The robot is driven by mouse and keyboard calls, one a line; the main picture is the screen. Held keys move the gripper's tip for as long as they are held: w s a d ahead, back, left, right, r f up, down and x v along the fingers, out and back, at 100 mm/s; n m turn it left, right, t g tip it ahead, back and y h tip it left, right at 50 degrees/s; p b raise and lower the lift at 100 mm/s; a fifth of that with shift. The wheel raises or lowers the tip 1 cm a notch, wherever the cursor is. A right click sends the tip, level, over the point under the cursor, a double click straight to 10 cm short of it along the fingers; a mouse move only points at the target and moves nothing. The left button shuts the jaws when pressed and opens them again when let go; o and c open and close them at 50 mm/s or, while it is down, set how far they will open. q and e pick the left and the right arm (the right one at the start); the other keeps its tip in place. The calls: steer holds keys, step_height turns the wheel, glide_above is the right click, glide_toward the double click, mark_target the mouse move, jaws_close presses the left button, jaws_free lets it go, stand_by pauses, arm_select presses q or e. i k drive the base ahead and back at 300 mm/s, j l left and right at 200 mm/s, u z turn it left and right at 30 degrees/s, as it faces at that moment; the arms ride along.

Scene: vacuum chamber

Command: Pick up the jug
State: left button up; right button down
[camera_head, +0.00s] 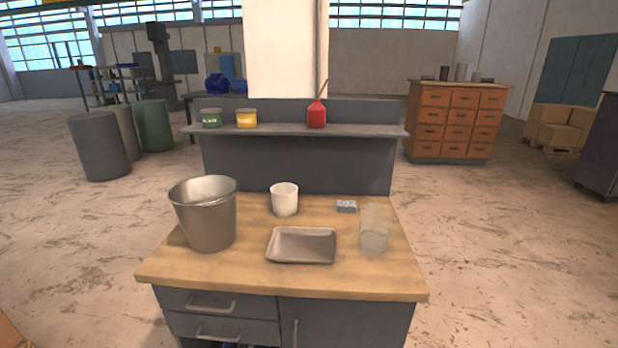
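A clear, see-through vessel (375,232), which looks like the jug, stands upright at the right side of the wooden workbench top (215,272). I cannot make out a handle on it. A white cylindrical cup (284,200) stands near the back middle of the bench. A large metal bucket (207,222) stands at the left, with its bail handle lying across its mouth. Neither of my grippers shows in the head view.
A shallow grey tray (302,258) lies front-centre, left of the clear vessel. The front bench edge is clear.

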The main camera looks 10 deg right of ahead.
mark_target(376, 219)
steer(key=i+j+u, duration=0.1)
steer(key=i+j, duration=0.65)
steer(key=i, duration=0.2)
